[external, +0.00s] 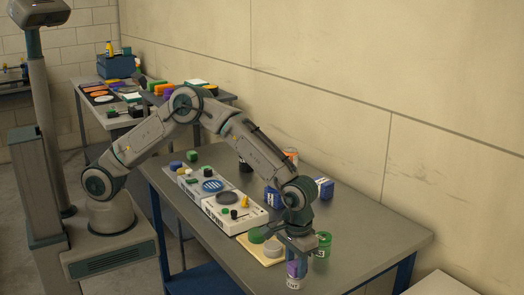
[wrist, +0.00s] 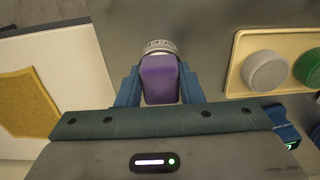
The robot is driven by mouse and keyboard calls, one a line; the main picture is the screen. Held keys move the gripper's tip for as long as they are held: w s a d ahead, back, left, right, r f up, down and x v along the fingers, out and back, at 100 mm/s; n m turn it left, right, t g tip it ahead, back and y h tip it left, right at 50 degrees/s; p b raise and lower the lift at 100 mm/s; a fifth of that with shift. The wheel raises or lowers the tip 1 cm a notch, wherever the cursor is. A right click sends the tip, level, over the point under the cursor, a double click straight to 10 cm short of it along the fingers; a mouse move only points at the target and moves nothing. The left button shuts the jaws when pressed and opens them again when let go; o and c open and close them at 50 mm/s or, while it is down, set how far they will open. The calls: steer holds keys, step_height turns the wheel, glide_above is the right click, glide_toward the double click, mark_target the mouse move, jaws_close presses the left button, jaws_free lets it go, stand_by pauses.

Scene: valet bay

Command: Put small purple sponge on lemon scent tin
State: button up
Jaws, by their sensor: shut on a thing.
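My gripper (wrist: 160,88) is shut on the small purple sponge (wrist: 160,72), with one blue finger on each side of it. In the external view the purple sponge (external: 297,268) is low over the near end of the table. A small tin with a silver rim (wrist: 158,46) shows just beyond the sponge in the wrist view. In the external view a pale tin (external: 293,284) is directly below the sponge. I cannot tell whether sponge and tin touch. The tin's label is too small to read, so its scent is unclear.
A pale yellow tray (wrist: 238,82) with a grey and a green round pad lies beside the gripper. A green tin (external: 323,245) stands close to its right. White panels (external: 249,222) with small items, and blue boxes (external: 325,188), stand farther back.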

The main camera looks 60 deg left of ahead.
mark_target(296, 263)
steer(key=o, duration=0.9)
steer(key=shift+f, duration=0.1)
steer(key=shift+o, duration=0.2)
step_height(296, 263, up, 12)
steer(key=b, duration=0.1)
steer(key=shift+r, duration=0.25)
steer(key=w+a+r+t, duration=0.1)
steer(key=a+r, duration=0.2)
steer(key=a, duration=0.7)
steer(key=w+a+r, duration=0.1)
steer(key=a+r, duration=0.2)
steer(key=a, duration=0.6)
steer(key=a+r+t, duration=0.1)
steer(key=a+r, duration=0.2)
steer(key=a, duration=0.7)
steer(key=s+a+f, duration=0.2)
steer(key=s+a, duration=0.5)
steer(key=a, duration=0.3)
steer(key=s+a+f+t, duration=0.1)
steer(key=s+a+f, duration=0.1)
steer(key=s+a, duration=0.5)
steer(key=a, duration=0.3)
